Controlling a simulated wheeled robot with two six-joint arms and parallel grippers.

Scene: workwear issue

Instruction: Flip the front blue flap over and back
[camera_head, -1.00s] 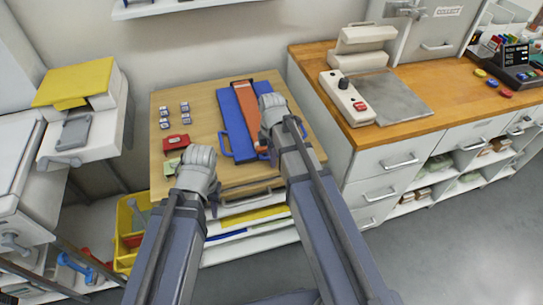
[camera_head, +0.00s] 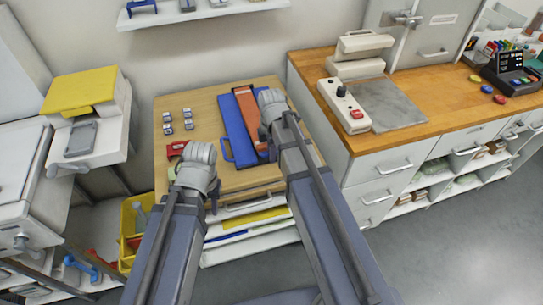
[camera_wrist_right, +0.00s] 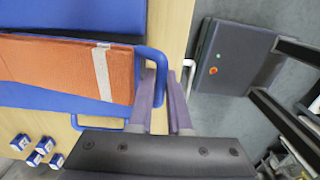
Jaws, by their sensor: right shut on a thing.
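A blue folded piece (camera_head: 236,135) lies flat on the wooden worktop, with an orange strip (camera_head: 248,110) on top of it. In the right wrist view the orange strip (camera_wrist_right: 70,72) has a pale band near its end, and blue loops (camera_wrist_right: 152,54) stick out at the blue piece's edge. My right gripper (camera_wrist_right: 172,92) is shut on the blue loop beside the orange end; its fingers hide part of that loop. In the head view my right gripper (camera_head: 270,108) is over the right side of the blue piece. My left gripper (camera_head: 199,156) is left of the blue piece, its fingertips not clear.
Several small blue-and-white blocks (camera_head: 178,121) and a red item (camera_head: 176,149) are on the worktop's left side. A yellow bin (camera_head: 128,235) stands below left. A counter (camera_head: 420,105) with a grey plate device is to the right.

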